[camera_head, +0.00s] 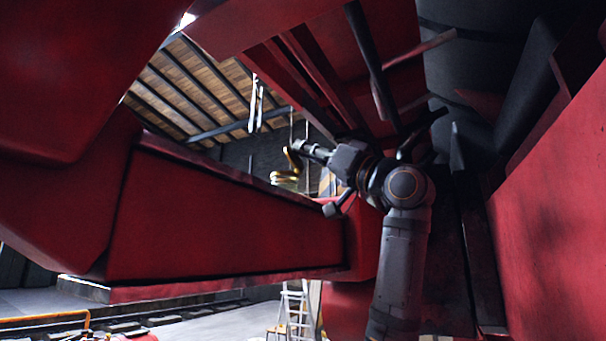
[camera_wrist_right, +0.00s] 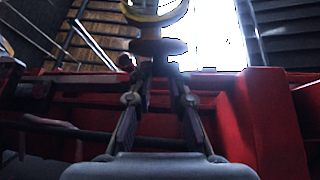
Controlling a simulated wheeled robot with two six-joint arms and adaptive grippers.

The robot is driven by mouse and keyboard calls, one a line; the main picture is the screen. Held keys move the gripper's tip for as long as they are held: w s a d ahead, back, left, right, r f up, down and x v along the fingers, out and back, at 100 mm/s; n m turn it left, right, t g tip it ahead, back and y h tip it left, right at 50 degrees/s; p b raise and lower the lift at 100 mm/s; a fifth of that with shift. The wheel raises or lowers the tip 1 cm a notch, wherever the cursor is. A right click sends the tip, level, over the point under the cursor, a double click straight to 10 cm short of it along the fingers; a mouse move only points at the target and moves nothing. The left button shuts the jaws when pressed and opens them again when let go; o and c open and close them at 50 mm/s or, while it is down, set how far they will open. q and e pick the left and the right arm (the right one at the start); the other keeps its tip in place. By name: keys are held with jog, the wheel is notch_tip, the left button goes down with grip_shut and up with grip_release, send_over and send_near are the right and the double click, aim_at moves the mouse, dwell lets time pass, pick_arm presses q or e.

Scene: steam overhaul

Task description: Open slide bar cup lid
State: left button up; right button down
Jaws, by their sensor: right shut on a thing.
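A small brass slide bar cup (camera_head: 285,179) sits on top of the red slide bar beam, near the middle of the head view. Its brass lid (camera_head: 292,160) stands tilted up above the cup. My right gripper (camera_head: 303,148) reaches in from the right, with its fingertips at the lid. In the right wrist view the fingers of my right gripper (camera_wrist_right: 158,72) converge toward a dark round piece (camera_wrist_right: 158,47), with a curved brass part (camera_wrist_right: 156,13) beyond it. The exact contact is too small and dark to make out. My left gripper is not in view.
The long red beam (camera_head: 225,220) runs across the left and middle. Red frame plates hang overhead, and a large red wall (camera_head: 555,210) closes the right side. A dark rod (camera_head: 372,62) comes down above my arm. A stepladder (camera_head: 297,308) stands on the floor behind.

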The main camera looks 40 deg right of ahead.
jog(key=shift+s+d+f+m+t+h+b, duration=0.15)
jog(key=shift+s+f+m+t+b, duration=0.15)
jog(key=shift+t+b, duration=0.6)
jog(key=shift+s+a+f+m+t+h+b, duration=0.15)
jog(key=shift+f+m+t+b, duration=0.1)
jog(key=shift+t+b, duration=0.65)
jog(key=shift+d, duration=0.15)
jog(key=c, duration=1.3)
grip_release()
jog(key=shift+s+r, duration=0.1)
jog(key=v, duration=0.7)
jog(key=shift+s, duration=0.2)
